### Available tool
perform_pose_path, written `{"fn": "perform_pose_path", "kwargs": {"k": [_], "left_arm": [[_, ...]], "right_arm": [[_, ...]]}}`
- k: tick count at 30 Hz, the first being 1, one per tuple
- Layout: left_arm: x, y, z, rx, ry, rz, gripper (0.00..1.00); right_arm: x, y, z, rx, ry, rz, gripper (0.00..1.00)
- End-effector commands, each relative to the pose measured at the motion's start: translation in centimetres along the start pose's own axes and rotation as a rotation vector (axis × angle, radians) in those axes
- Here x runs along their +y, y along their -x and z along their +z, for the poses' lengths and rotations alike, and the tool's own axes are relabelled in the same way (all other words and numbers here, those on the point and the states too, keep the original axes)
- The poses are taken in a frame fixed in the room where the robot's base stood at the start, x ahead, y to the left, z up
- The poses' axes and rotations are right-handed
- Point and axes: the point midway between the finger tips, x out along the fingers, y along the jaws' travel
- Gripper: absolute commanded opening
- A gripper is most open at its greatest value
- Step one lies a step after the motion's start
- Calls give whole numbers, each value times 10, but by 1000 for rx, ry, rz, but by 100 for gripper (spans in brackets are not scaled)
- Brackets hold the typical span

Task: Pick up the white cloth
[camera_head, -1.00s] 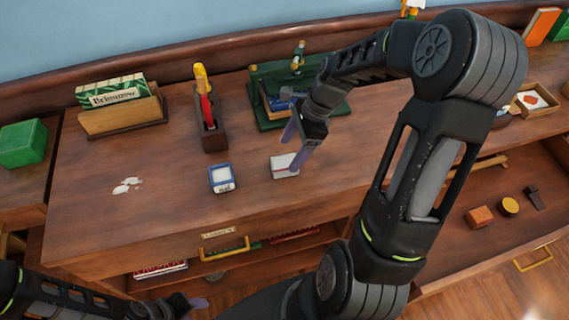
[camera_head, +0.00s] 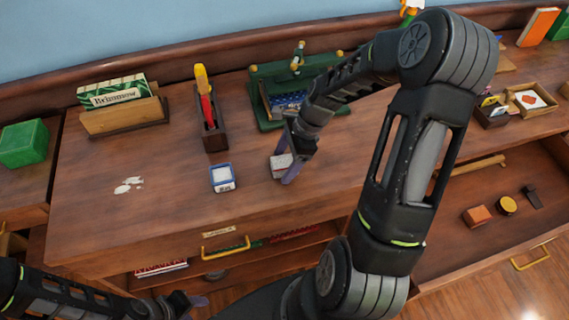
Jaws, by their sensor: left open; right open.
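A small white folded item that looks like the cloth (camera_head: 277,167) lies on the wooden desk top. My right gripper (camera_head: 285,160) is open and low over it, with its fingers at either side; they partly cover it. I cannot tell whether the fingers touch it. My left gripper (camera_head: 195,303) is open at the bottom edge of the view, in front of the desk and away from the cloth.
A small blue-and-white box (camera_head: 222,178) stands just left of the cloth. Behind are a wooden holder (camera_head: 214,135) with red and yellow tools and a green tray (camera_head: 262,112). White scraps (camera_head: 128,186) lie at left. The drawer (camera_head: 435,250) at right is open.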

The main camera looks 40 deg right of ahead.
Motion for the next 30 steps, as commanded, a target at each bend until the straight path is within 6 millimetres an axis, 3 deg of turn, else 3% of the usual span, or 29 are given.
{"fn": "perform_pose_path", "kwargs": {"k": [6,30], "left_arm": [[0,0,0,0,0,0,49],[0,0,0,0,0,0,49]], "right_arm": [[0,0,0,0,0,0,75],[0,0,0,0,0,0,9]]}}
